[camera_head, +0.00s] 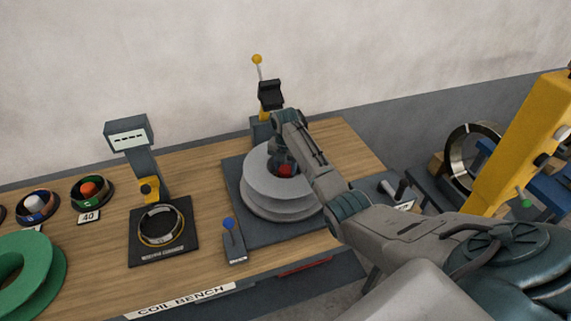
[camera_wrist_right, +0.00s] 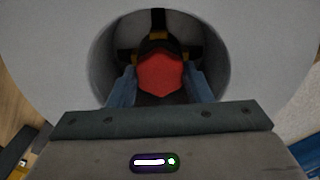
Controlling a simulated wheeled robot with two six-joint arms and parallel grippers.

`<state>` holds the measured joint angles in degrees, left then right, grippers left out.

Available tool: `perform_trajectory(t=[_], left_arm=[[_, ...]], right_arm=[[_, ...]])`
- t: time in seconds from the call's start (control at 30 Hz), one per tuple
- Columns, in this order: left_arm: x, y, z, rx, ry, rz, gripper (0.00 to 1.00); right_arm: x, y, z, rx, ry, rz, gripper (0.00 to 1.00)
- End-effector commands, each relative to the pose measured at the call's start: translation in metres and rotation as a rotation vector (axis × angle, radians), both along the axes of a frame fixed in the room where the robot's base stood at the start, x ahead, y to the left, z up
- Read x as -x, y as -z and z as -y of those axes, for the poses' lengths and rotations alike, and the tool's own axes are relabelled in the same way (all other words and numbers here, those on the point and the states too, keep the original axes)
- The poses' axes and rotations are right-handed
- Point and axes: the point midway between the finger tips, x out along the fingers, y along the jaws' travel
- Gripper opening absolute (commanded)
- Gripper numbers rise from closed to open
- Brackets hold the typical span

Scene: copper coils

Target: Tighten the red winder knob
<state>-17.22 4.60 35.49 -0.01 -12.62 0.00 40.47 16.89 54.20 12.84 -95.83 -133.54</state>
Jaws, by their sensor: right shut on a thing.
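The red winder knob (camera_head: 286,171) sits at the centre of the grey winder reel (camera_head: 262,190). In the right wrist view the red knob (camera_wrist_right: 160,74) shows inside the round opening of the reel (camera_wrist_right: 250,40). My right gripper (camera_wrist_right: 162,88) reaches into that opening, with one blue-grey finger on each side of the knob, and is shut on it. In the head view the right gripper (camera_head: 285,160) comes down over the reel's middle and partly hides the knob. My left gripper is not in view.
A lever with a blue ball (camera_head: 229,224) stands in front of the reel. A post with a yellow ball (camera_head: 257,60) stands behind it. A black crank (camera_head: 393,189) is at the right. A display stand (camera_head: 129,137) and green spool (camera_head: 50,262) are to the left.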

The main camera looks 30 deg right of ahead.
Motion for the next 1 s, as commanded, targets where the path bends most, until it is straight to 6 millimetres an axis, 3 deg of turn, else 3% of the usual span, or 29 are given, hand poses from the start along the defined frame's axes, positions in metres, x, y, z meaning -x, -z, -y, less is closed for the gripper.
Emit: perform_trajectory(t=[0.3,1.0], left_arm=[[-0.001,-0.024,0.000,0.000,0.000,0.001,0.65],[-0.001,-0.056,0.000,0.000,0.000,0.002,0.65]], right_arm=[[-0.001,-0.005,0.001,0.001,0.299,0.003,0.22],[-0.001,-0.004,0.001,0.002,0.965,0.004,0.22]])
